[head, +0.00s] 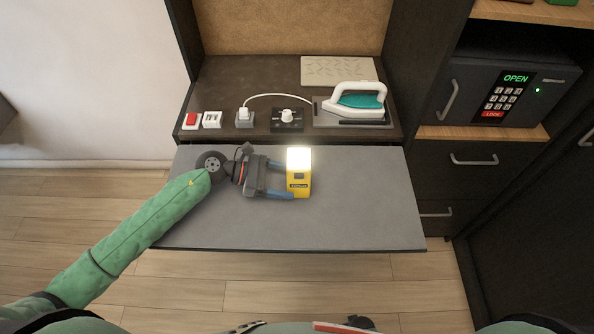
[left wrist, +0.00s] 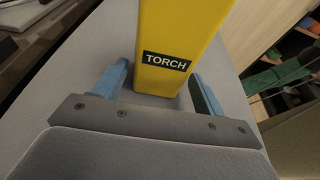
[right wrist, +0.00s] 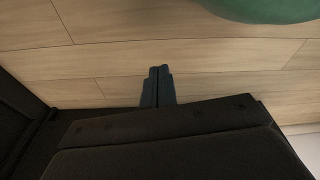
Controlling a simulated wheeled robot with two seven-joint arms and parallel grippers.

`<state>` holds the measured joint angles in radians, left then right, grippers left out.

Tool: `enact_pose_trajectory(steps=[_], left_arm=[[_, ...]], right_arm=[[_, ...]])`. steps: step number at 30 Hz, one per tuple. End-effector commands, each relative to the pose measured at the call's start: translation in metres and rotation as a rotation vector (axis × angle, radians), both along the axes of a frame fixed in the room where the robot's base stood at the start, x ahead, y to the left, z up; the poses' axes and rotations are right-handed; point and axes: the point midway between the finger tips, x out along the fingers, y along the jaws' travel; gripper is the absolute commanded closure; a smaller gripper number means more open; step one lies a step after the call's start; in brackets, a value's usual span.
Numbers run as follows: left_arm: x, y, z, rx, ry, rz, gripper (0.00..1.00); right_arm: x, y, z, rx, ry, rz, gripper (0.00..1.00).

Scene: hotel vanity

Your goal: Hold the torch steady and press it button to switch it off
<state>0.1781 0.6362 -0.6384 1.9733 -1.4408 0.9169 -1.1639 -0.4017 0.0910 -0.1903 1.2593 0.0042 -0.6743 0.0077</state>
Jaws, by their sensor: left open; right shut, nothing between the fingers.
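The yellow torch (head: 299,183) stands on the grey pull-out shelf with its white top glowing brightly. A small dark button (head: 299,175) shows on its face above a dark label. My left gripper (head: 292,180) reaches in from the left with its blue fingers open on either side of the torch. In the left wrist view the torch (left wrist: 180,40) and its "TORCH" label rise between the two fingers (left wrist: 158,88), with gaps visible beside it. My right gripper (right wrist: 157,85) is shut and empty over the wooden floor, low and away from the torch.
The grey shelf (head: 370,215) is clear to the right of the torch. Behind it on the dark counter are a white and teal iron (head: 357,101), a dial box (head: 287,118), a plug on a socket (head: 244,117) and switches (head: 202,119). A safe (head: 500,92) stands at the right.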

Motion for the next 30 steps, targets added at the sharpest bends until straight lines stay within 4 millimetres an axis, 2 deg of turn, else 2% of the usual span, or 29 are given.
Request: enact_pose_trajectory(steps=[8,12,16,24,28,29,30], left_arm=[[0.000,-0.019,-0.007,-0.002,-0.001,-0.001,0.29],[0.000,-0.027,-0.009,-0.001,0.001,-0.001,0.29],[0.000,-0.030,-0.010,-0.001,0.001,-0.001,0.29],[0.000,-0.030,-0.009,-0.001,0.001,-0.001,0.29],[0.000,-0.030,-0.009,-0.001,0.001,-0.001,0.53],[0.000,-0.030,-0.009,-0.001,0.001,-0.001,0.57],[0.000,-0.030,-0.009,-0.001,0.001,-0.001,0.57]], right_arm=[[0.014,0.005,0.012,0.004,0.003,-0.004,1.00],[0.011,0.008,0.021,0.008,0.012,-0.005,1.00],[0.007,0.010,0.024,0.009,0.017,-0.006,1.00],[0.010,0.013,0.026,0.012,0.015,-0.007,1.00],[0.014,0.013,0.026,0.013,0.011,-0.008,1.00],[0.014,0.014,0.026,0.013,0.010,-0.008,1.00],[0.015,0.014,0.026,0.013,0.010,-0.008,1.00]])
